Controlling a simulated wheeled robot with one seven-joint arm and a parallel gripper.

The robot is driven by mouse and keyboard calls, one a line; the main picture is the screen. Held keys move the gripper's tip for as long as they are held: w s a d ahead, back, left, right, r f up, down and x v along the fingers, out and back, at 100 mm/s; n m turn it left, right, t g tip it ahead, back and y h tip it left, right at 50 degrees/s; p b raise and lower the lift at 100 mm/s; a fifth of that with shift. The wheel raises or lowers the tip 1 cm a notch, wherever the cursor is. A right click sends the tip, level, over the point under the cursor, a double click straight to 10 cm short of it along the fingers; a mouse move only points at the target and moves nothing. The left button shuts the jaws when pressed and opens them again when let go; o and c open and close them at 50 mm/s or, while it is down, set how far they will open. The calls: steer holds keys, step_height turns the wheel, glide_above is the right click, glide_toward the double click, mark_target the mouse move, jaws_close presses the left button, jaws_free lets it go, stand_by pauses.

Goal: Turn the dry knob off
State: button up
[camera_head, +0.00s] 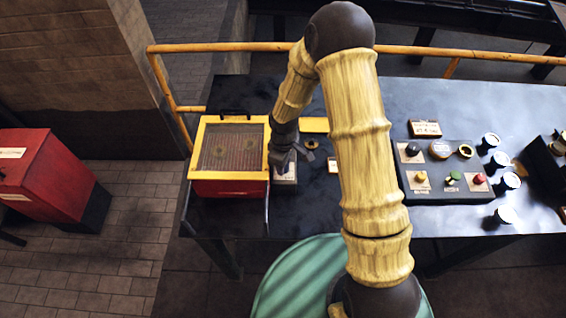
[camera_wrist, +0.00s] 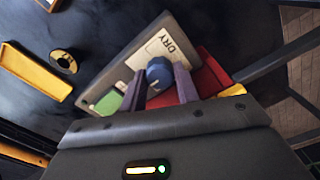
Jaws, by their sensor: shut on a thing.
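The dry knob (camera_wrist: 159,74) is a blue round knob on a grey panel with a cream label reading DRY (camera_wrist: 172,44), in the wrist view. My gripper (camera_wrist: 161,84) has its two purple-grey fingers on either side of the knob and is shut on it. A green button or lamp (camera_wrist: 108,101) sits on the same panel, to the left of the knob. In the head view my gripper (camera_head: 283,157) reaches down over the small panel (camera_head: 285,180), and hides the knob there.
A red box with a yellow-framed mesh lid (camera_head: 230,175) stands directly left of the panel. A control board (camera_head: 440,192) with several knobs and buttons lies to the right on the dark table (camera_head: 320,221). A yellow rail (camera_head: 220,47) runs behind. A red bin (camera_head: 45,172) stands on the floor at left.

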steer(key=o, duration=0.7)
steer(key=shift+w, duration=0.1)
step_height(320, 180, up, 18)
steer(key=b, duration=0.2)
steer(key=shift+f, duration=0.25)
